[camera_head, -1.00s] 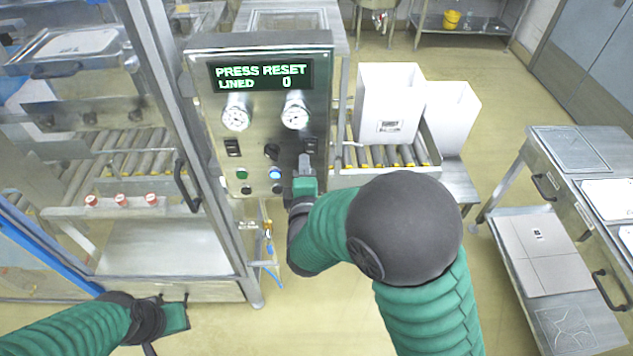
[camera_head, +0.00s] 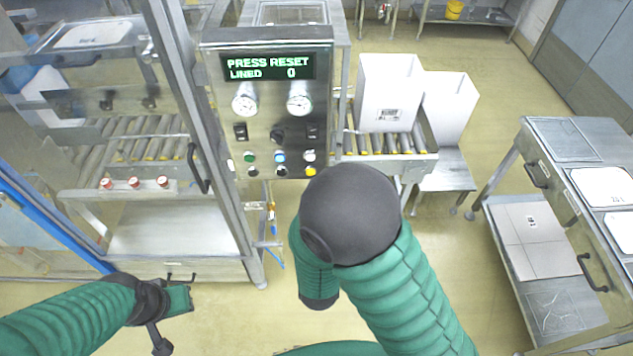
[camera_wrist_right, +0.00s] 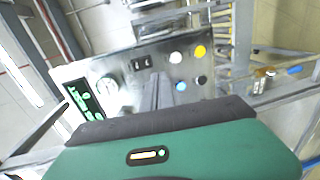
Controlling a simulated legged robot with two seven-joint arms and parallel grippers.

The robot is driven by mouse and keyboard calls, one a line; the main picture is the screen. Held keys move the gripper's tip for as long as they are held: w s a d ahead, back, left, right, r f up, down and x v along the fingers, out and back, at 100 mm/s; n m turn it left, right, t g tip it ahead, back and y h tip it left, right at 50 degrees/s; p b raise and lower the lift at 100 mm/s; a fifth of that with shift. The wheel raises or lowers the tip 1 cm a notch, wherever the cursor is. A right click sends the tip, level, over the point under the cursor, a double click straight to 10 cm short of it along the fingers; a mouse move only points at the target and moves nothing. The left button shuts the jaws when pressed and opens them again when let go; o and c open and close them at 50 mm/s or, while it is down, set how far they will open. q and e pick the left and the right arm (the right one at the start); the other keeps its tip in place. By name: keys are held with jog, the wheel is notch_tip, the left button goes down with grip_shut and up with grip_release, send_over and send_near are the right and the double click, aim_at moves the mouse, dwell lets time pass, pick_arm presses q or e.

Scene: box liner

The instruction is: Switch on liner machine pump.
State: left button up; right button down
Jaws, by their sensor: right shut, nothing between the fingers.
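The liner machine's control panel (camera_head: 270,100) reads "PRESS RESET" and "LINED 0". Below two gauges are a left switch (camera_head: 240,131), a dark rotary knob (camera_head: 277,133) and a right switch (camera_head: 312,131). Below these are green, lit blue, white, black and yellow buttons. I cannot read which control is the pump's. My right gripper (camera_wrist_right: 156,92) is shut and empty in the wrist view, its fingers covering part of the panel. My own arm hides it in the head view. My left gripper (camera_head: 178,299) is low at the left, away from the panel; its fingers are unclear.
A framed guard door with a handle (camera_head: 198,168) stands left of the panel, before a roller conveyor. White boxes (camera_head: 388,95) stand right of the panel, one on rollers. A steel cart (camera_head: 560,140) is at the right. Open floor lies between.

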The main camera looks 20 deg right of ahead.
pick_arm(q)
jog(key=r+p, duration=0.1)
jog(key=r, duration=0.1)
jog(key=d+r+p, duration=0.1)
jog(key=r, duration=0.1)
jog(key=shift+w, duration=0.15)
pick_arm(e)
jog(key=shift+s+d+f, duration=0.2)
jog(key=shift+s+d, duration=0.3)
jog(key=shift+a, duration=0.1)
